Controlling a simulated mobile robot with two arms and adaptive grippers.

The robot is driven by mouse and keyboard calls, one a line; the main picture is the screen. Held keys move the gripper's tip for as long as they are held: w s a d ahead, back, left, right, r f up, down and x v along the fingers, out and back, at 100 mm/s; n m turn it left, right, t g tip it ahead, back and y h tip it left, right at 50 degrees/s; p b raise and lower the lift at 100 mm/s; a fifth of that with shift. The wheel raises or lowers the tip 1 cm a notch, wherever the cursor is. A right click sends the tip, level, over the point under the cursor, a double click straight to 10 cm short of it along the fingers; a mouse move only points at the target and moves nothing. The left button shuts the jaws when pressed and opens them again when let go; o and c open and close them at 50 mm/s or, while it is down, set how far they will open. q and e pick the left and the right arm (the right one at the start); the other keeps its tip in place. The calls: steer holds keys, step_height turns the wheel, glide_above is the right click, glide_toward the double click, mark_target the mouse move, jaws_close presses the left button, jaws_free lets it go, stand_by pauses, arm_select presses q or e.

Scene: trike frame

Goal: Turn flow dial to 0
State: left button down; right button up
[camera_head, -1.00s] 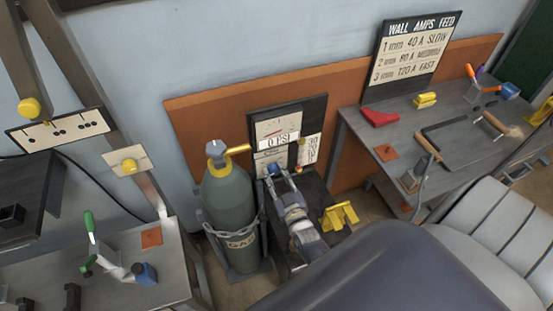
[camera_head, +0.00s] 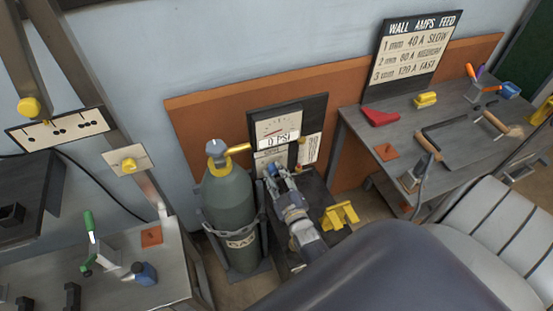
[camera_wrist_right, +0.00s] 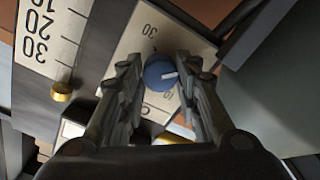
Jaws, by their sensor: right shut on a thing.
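The blue flow dial (camera_wrist_right: 160,75) with a white pointer line shows on a pale scale plate (camera_wrist_right: 135,58) in the right wrist view. My right gripper (camera_wrist_right: 160,92) has one finger on each side of the dial and is shut on it. The pointer points right, toward the right finger. In the head view my right gripper (camera_head: 273,174) is at the foot of the gauge panel (camera_head: 315,125), whose display reads 0 PSI. My left gripper is not in view.
A grey-green gas cylinder (camera_head: 228,205) with a yellow outlet stands chained just left of my right arm. A yellow bracket (camera_head: 339,215) lies to its right. A workbench (camera_head: 365,137) stands at the right, a metal table (camera_head: 178,265) at the left. A gold knob (camera_wrist_right: 62,91) sits beside the dial plate.

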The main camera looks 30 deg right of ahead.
steer(key=o, duration=1.1)
steer(key=shift+c, duration=0.2)
steer(key=shift+s, duration=0.1)
steer(key=v, duration=1.1)
steer(key=shift+s+a, duration=0.25)
steer(key=shift+s, duration=0.1)
steer(key=shift+f, duration=0.15)
